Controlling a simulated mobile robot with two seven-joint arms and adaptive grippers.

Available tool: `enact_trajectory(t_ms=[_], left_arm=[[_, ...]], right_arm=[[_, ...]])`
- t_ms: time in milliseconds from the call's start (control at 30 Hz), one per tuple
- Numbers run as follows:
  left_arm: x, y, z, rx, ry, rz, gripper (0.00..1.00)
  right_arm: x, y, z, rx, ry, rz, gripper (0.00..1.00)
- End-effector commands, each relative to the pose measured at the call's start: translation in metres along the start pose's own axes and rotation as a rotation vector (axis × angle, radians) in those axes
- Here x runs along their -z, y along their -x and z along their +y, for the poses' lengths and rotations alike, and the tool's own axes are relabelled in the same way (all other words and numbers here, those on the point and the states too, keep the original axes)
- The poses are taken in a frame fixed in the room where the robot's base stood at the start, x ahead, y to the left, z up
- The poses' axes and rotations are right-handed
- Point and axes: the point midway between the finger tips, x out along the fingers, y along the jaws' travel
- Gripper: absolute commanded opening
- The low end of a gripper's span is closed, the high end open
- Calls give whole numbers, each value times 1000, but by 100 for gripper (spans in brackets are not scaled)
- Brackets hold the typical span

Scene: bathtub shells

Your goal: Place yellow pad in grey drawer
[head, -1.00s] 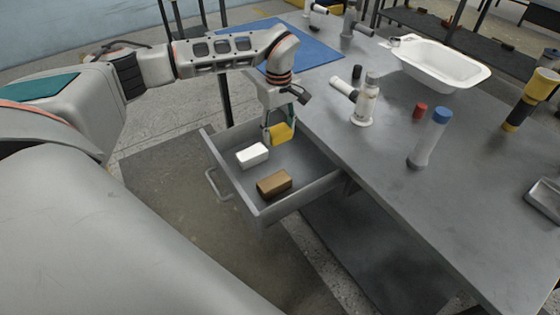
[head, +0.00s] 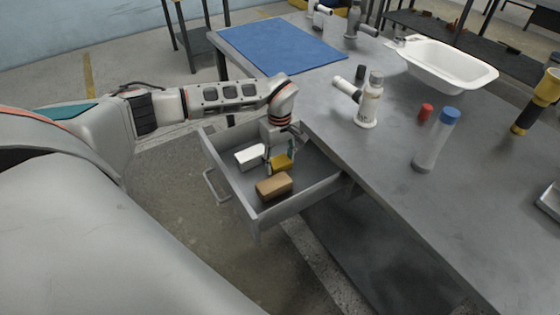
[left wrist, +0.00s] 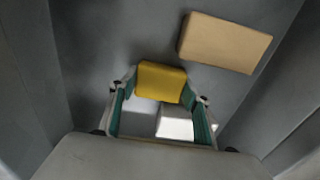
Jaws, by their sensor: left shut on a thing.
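The yellow pad (head: 281,162) is held by my left gripper (head: 279,158), low inside the open grey drawer (head: 314,178). In the left wrist view the pad (left wrist: 161,82) lies between the green-lined fingers of my left gripper (left wrist: 160,98), which are shut on it. The drawer floor (left wrist: 95,75) is close below; I cannot tell whether the pad touches it. My right gripper is not in view.
A white block (head: 249,157) and a brown block (head: 274,187) lie in the drawer, left of and in front of the pad.

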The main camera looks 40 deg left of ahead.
Motion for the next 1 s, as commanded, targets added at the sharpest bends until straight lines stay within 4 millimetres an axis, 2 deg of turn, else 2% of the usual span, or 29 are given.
enact_trajectory(t_ms=[267,300,333,733,867,1000], left_arm=[[0,-2,0,-1,0,1,33],[0,-2,0,-2,0,1,58],[0,-2,0,-2,0,1,65],[0,2,0,-2,0,1,65],[2,18,1,-5,0,4,65],[2,48,2,-8,0,5,65]], right_arm=[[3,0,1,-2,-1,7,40],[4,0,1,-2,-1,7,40],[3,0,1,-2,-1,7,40],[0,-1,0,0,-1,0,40],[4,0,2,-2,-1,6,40],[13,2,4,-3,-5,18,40]])
